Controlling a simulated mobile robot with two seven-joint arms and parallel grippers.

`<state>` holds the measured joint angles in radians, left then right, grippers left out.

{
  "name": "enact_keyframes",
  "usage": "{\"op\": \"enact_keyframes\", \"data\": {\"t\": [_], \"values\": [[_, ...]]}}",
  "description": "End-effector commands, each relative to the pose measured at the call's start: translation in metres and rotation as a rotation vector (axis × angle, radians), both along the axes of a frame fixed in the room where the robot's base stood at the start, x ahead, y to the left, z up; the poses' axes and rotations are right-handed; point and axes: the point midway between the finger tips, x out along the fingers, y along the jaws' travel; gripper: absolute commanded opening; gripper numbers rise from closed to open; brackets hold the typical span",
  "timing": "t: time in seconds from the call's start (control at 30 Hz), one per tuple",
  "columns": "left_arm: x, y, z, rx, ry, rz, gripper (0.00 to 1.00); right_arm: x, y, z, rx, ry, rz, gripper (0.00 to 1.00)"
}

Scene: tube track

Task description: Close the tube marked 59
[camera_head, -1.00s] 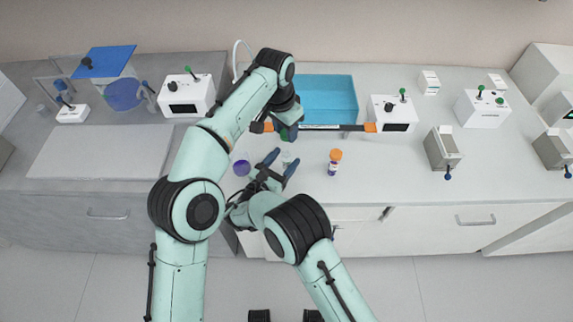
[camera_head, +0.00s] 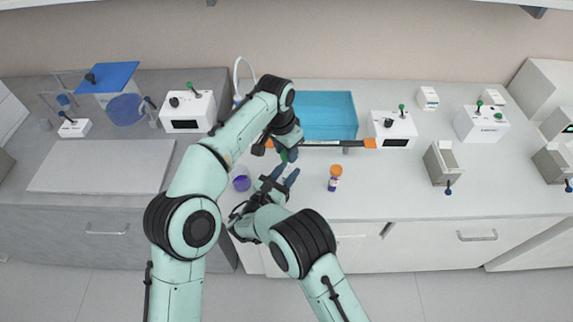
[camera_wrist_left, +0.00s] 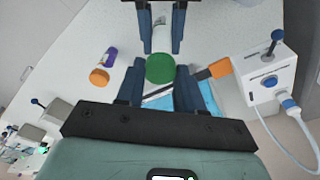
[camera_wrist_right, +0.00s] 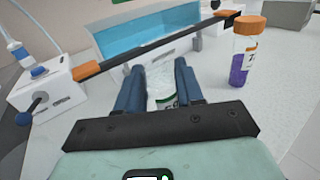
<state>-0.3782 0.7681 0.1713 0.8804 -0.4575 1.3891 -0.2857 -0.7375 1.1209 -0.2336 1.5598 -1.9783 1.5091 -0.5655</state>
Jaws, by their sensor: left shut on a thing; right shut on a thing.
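My left gripper (camera_head: 289,153) is shut on a round green cap (camera_wrist_left: 160,68). My right gripper (camera_head: 285,176) is shut on a clear tube with a white label (camera_wrist_right: 163,88), held upright above the bench. Green marking shows on the label, but I cannot read the number. In the left wrist view the right gripper (camera_wrist_left: 162,42) and the tube (camera_wrist_left: 163,36) are close beside the cap. The cap and left gripper are above the right gripper in the head view. I cannot tell whether cap and tube touch.
Behind are a blue bin (camera_head: 328,115), a dark bar with orange ends (camera_head: 330,143) and white devices (camera_head: 392,128).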

Motion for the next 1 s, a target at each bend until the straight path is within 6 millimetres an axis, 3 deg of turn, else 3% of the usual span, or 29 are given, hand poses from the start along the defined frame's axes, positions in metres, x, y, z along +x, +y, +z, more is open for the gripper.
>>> {"op": "enact_keyframes", "data": {"t": [0.2, 0.77, 1.0], "values": [[-0.001, 0.001, -0.028, -0.002, 0.002, 0.002, 0.09, 0.000, 0.000, 0.000, 0.000, 0.000, 0.000, 0.00], [0.000, 0.001, -0.031, -0.003, 0.000, 0.001, 0.09, 0.000, 0.000, 0.000, 0.000, 0.001, 0.000, 0.00], [0.000, 0.001, -0.043, -0.002, 0.001, 0.001, 0.09, 0.000, 0.000, -0.001, 0.000, 0.001, 0.000, 0.00]]}}
